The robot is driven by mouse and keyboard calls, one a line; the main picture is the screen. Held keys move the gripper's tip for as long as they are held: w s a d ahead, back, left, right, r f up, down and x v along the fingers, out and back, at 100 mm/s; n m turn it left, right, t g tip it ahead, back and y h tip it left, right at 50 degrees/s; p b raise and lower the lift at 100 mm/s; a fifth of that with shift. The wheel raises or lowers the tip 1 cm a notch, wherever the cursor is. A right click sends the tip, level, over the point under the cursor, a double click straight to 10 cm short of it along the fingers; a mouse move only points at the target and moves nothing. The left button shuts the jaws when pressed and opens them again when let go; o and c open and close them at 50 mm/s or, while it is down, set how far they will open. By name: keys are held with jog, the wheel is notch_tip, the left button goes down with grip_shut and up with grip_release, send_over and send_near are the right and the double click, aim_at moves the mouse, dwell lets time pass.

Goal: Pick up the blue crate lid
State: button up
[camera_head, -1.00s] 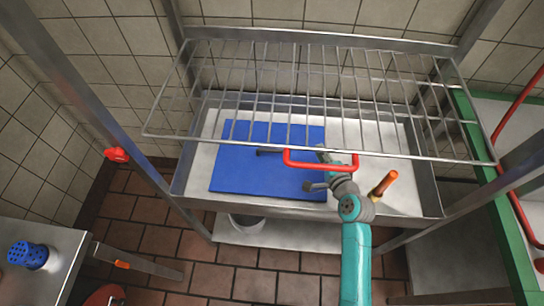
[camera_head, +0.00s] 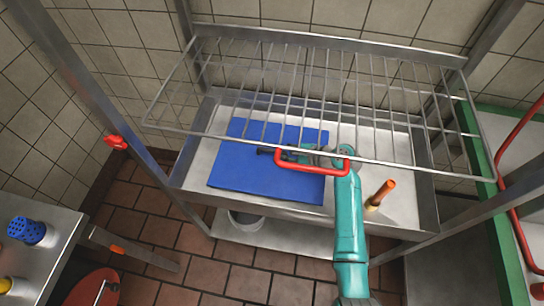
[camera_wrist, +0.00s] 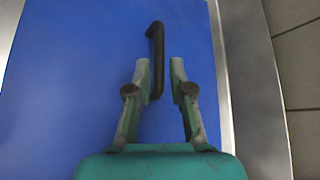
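The blue crate lid (camera_head: 235,172) lies flat on the left and middle of the metal shelf tray. Its black handle stands up near the middle of the lid (camera_wrist: 40,100) and shows in the wrist view (camera_wrist: 157,45). My gripper (camera_wrist: 161,66) is open. In the wrist view its two fingers are on either side of the near end of the handle, with gaps between fingers and handle. In the head view my gripper (camera_head: 283,154) is over the lid, partly hidden by the red bar and the wire rack.
The wire rack (camera_head: 330,135) hangs above the tray (camera_head: 408,205), with a red bar (camera_head: 312,168) at its front. An orange-handled item (camera_head: 385,190) stands right of my arm. A grey bucket (camera_head: 245,220) is below. A metal table (camera_head: 45,255) stands at left.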

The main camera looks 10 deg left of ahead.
aim_at(274, 151)
jog(key=shift+x, duration=2.95)
jog(key=shift+d+f, duration=0.1)
jog(key=shift+f, duration=0.05)
grip_shut()
